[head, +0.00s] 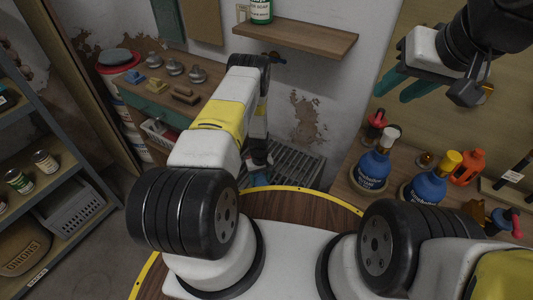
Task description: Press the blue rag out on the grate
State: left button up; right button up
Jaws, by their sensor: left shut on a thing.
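My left gripper (258,161) is low at the wall, at the left end of the grey metal grate (298,166). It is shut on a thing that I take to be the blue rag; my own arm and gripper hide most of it. I cannot tell whether the rag touches the grate. The right part of the grate shows bare slats. My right gripper (404,84), with green fingers, is raised at the upper right, open and empty.
Two blue bottles (372,168) (426,186) and an orange bottle (469,166) stand on the bench at the right. A wooden shelf (300,38) is on the wall above the grate. A workbench (196,96) with sponges and metal pieces is at the left.

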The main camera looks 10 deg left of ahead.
pick_arm(q)
jog(key=shift+f, duration=0.65)
dwell(1.2)
jog(key=shift+r, duration=3.55)
